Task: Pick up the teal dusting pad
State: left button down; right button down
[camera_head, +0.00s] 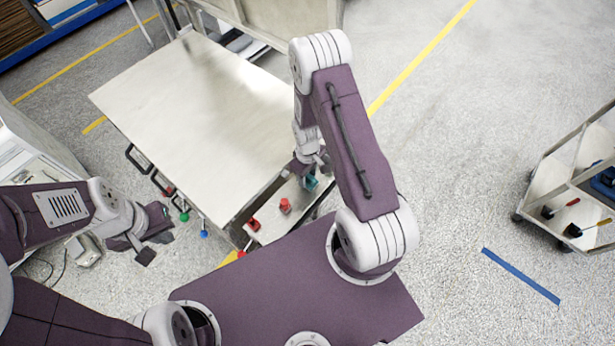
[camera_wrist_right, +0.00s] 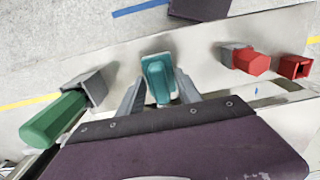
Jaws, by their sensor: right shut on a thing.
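The teal dusting pad (camera_head: 311,182) is at the right end of a narrow pale shelf beside the metal table in the head view. My right gripper (camera_head: 308,169) is over that shelf and shut on the pad. In the right wrist view the pad (camera_wrist_right: 158,80) is between the two grey fingers of my right gripper (camera_wrist_right: 160,92). I cannot tell whether the pad touches the shelf. My left gripper (camera_head: 148,236) is at the left, away from the shelf, with its fingers apart and empty.
Two red objects, one (camera_head: 285,205) nearer the pad and one (camera_head: 254,225) further left, stand on the shelf (camera_wrist_right: 210,60). A green handle (camera_wrist_right: 52,120) is left of the pad. The metal table top (camera_head: 200,110) is bare. A cart (camera_head: 560,190) stands far right.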

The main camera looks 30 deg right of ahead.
jog(key=shift+w+r, duration=0.1)
jog(key=shift+r, duration=0.2)
notch_tip(320, 180, up, 3)
jog(key=shift+f+b, duration=0.2)
jog(key=shift+b, duration=0.5)
jog(key=s+d+r+b, duration=0.2)
jog(key=s+d+r, duration=0.3)
jog(key=s, duration=0.5)
notch_tip(320, 180, up, 3)
jog(key=shift+s+d+f, duration=0.15)
jog(key=shift+s+f, duration=0.05)
jog(key=shift+s, duration=0.1)
